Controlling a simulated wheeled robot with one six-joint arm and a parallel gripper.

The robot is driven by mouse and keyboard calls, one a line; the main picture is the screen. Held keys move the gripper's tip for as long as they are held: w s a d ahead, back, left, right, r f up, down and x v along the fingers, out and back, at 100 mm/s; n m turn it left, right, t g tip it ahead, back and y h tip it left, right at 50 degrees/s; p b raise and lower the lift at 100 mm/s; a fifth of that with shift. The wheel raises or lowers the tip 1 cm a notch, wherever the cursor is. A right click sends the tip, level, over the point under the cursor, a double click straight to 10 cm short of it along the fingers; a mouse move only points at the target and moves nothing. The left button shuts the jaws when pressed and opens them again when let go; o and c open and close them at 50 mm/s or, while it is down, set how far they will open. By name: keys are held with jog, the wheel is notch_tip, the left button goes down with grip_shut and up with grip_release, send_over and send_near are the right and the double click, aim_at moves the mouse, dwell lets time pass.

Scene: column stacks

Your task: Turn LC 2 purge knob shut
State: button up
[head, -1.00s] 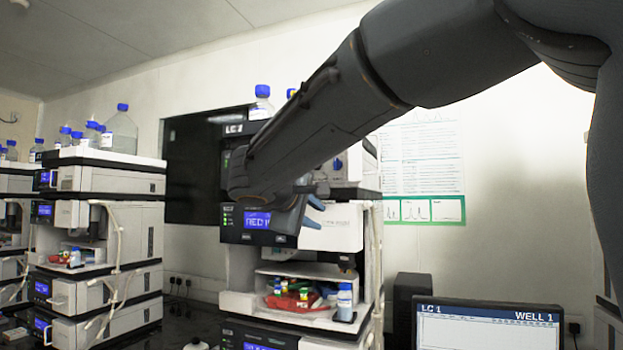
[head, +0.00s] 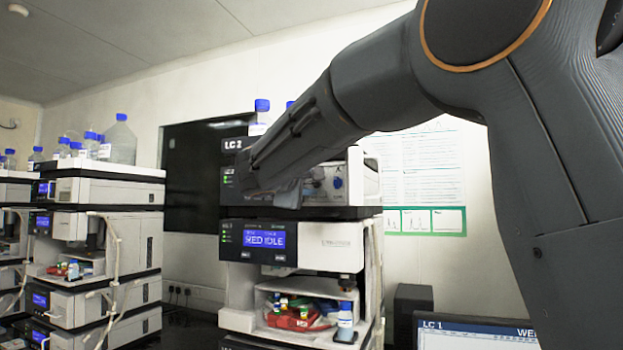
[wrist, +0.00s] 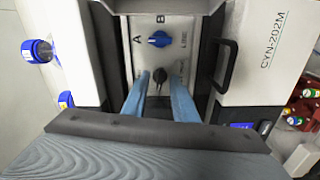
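The LC 2 stack (head: 342,235) stands in the middle of the head view, with its LC 2 label (head: 234,145) at the top. In the wrist view a blue knob (wrist: 159,39) sits on the front panel near the letters A and B. A black knob (wrist: 159,75) lies below it in the picture. My gripper (wrist: 161,82) has two blue fingers spread apart, pointing at the panel. The black knob shows between the fingertips; I cannot tell whether they touch it.
A black handle (wrist: 226,62) stands out right of the panel in the wrist view. Blue-capped bottles (head: 262,110) stand on top of the stack. Another stack (head: 105,260) is at left, a monitor (head: 475,330) at lower right.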

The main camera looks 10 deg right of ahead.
jog(key=shift+w, duration=0.1)
grip_shut()
